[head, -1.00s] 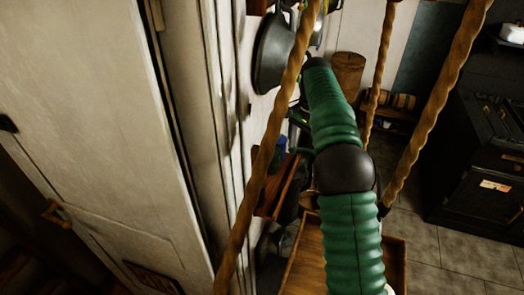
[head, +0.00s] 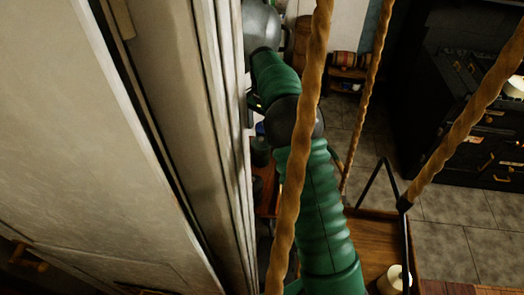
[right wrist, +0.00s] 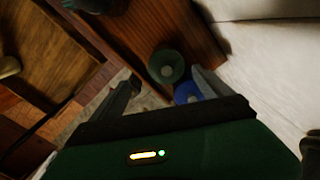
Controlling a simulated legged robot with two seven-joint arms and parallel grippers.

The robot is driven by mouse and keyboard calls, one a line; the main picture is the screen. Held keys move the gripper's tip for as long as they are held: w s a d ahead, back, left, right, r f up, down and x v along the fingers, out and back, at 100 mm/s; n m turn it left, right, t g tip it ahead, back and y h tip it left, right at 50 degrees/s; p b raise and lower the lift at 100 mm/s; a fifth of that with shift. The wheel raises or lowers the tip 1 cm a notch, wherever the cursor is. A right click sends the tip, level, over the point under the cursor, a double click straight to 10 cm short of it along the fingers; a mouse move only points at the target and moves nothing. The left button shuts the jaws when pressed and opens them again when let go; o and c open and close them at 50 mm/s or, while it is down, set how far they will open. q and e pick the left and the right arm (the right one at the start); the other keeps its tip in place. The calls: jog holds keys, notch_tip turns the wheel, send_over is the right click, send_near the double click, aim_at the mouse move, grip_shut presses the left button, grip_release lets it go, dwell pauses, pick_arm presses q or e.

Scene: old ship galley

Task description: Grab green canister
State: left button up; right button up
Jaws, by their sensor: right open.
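The green canister (right wrist: 165,66) shows from above in the right wrist view as a round green top with a paler centre. It stands on a reddish wooden shelf. My right gripper (right wrist: 164,76) is open and empty, with the canister between and slightly beyond its fingertips, nearer the right finger. I cannot tell whether they touch. A blue round object (right wrist: 186,92) sits beside the canister, partly hidden by the right finger. In the head view my right gripper is mostly hidden beyond my green arm, close to the wall. My left gripper is not in view.
A pale cabinet (head: 70,150) fills the left of the head view. Twisted ropes (head: 305,130) hang in front of my arm. A wooden tray (head: 375,230) with a pale candle-like object (head: 393,279) lies at lower right. Dark drawers (head: 485,150) stand farther right, with tiled floor (head: 440,230) between.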

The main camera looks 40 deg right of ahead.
aim_at(261, 145)
jog(key=f, duration=0.1)
jog(key=w+f, duration=0.1)
jog(key=f, duration=0.1)
jog(key=w+f+p, duration=0.1)
jog(key=shift+f, duration=0.4)
jog(key=f+p, duration=0.1)
jog(key=f, duration=0.2)
jog(key=shift+s+d+f+p, duration=0.1)
jog(key=shift+s+f+p, duration=0.25)
jog(key=shift+s+f, duration=0.2)
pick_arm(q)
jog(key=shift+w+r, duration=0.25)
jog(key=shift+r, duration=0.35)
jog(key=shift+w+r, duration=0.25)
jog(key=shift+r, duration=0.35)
pick_arm(e)
jog(key=shift+w, duration=0.1)
jog(key=shift+w+f, duration=0.15)
jog(key=shift+w, duration=0.1)
jog(key=c, duration=0.7)
jog(key=shift+s, duration=0.15)
jog(key=c, duration=1)
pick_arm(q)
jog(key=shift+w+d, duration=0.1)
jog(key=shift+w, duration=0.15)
pick_arm(e)
grip_shut()
